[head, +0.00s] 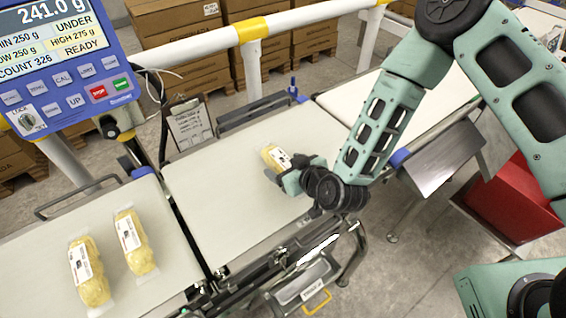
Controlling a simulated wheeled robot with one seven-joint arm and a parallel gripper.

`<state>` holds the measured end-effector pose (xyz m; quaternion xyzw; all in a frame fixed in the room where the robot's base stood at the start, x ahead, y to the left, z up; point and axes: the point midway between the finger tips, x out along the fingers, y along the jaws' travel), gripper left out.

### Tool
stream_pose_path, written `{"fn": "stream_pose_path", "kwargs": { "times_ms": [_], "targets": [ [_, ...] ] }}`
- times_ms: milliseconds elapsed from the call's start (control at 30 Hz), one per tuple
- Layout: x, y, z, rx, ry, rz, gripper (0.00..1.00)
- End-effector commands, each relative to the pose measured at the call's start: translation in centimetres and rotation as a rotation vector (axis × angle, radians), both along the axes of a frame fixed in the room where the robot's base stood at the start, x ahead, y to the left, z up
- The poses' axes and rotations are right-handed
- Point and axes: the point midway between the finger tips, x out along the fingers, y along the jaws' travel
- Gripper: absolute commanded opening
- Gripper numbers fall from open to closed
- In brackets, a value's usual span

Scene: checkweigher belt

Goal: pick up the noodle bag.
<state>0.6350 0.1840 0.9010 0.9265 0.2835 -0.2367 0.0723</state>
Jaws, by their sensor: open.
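A noodle bag (274,157), yellow with a white label, lies on the middle weighing belt (220,200). My gripper (290,166) is open at the bag's right end. Its fingers and the wrist hide part of the bag, and I cannot tell whether they touch it. Two similar noodle bags, one (134,243) and another (90,272), lie side by side on the left belt (40,250), away from my gripper.
A display panel (68,70) reads 241.0 g and UNDER at the upper left. A white and yellow guard rail (290,22) runs behind the belts. A red bin (510,200) stands at the right. Stacked cartons (175,30) are at the back. Bare belt surrounds the bag's left side.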

Motion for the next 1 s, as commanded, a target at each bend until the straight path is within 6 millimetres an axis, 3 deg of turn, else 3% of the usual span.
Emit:
{"fn": "stream_pose_path", "kwargs": {
  "times_ms": [233, 267, 433, 500, 767, 1000],
  "targets": [
    [0.1, 0.1, -0.1, -0.001, 0.000, 0.000, 0.76],
    [0.1, 0.1, -0.1, -0.001, 0.000, 0.000, 0.70],
    [0.1, 0.1, -0.1, -0.001, 0.000, 0.000, 0.23],
    [0.1, 0.1, -0.1, 0.001, -0.001, 0.000, 0.16],
    [0.2, 0.1, 0.1, 0.000, -0.002, 0.000, 0.16],
    [0.2, 0.1, 1.7, 0.001, -0.004, 0.002, 0.16]
  ]
}}
